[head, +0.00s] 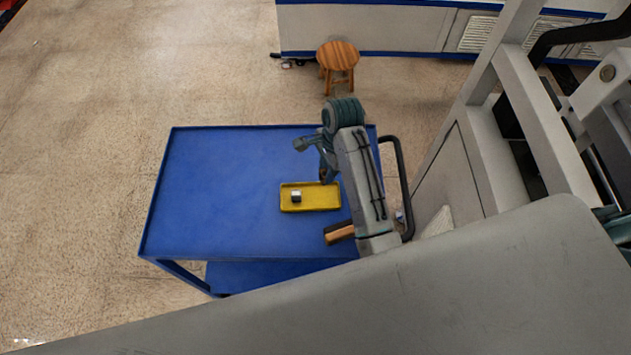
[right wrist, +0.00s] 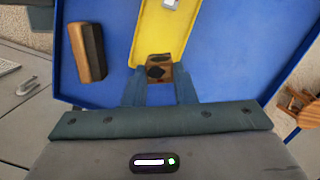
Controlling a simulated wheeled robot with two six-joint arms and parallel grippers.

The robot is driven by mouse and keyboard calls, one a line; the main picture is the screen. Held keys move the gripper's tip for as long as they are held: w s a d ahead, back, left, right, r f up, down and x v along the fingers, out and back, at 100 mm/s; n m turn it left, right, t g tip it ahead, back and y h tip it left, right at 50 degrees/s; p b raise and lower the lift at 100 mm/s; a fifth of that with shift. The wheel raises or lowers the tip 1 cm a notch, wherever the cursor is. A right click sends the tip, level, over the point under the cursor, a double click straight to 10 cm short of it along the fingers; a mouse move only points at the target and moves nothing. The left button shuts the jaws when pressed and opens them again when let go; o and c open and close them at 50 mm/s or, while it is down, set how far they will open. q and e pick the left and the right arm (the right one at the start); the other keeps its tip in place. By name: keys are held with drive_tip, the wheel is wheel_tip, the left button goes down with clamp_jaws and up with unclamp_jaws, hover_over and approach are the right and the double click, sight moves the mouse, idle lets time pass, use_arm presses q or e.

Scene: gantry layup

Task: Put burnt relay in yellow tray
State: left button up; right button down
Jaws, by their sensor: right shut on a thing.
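My right gripper (head: 327,178) is over the blue cart, at the right end of the yellow tray (head: 325,197). In the right wrist view its two fingers (right wrist: 160,84) are shut on a small brown block with dark patches (right wrist: 157,68), which looks like the burnt relay. The block shows at the near end of the yellow tray (right wrist: 160,35); I cannot tell whether it touches the tray. In the head view the arm hides it. A small white and black cube (head: 296,196) sits in the tray's left half. My left gripper is not in view.
The blue cart top (head: 215,185) is clear to the left of the tray. A brown and black block (head: 340,233) lies near the front right of the cart. A handle (head: 398,170) rises at the right edge. A wooden stool (head: 338,55) stands behind.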

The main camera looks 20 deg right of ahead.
drive_tip(key=f, duration=0.2)
drive_tip(key=s+f+p, duration=0.1)
drive_tip(key=f, duration=0.1)
drive_tip(key=shift+a, duration=0.1)
drive_tip(key=shift+f, duration=0.2)
drive_tip(key=f, duration=0.2)
drive_tip(key=f+p, duration=0.1)
drive_tip(key=shift+w+f, duration=0.2)
drive_tip(key=shift+f, duration=0.5)
drive_tip(key=c, duration=1.5)
unclamp_jaws()
drive_tip(key=o, duration=0.3)
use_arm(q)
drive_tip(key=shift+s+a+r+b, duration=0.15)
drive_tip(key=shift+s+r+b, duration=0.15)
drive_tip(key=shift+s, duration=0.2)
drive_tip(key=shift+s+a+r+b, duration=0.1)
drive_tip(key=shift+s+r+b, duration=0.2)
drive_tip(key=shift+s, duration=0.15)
use_arm(e)
drive_tip(key=r, duration=0.4)
drive_tip(key=d+r, duration=0.1)
drive_tip(key=r, duration=0.3)
drive_tip(key=d+r, duration=0.1)
drive_tip(key=r, duration=0.3)
drive_tip(key=shift+w, duration=0.1)
drive_tip(key=shift+f, duration=0.1)
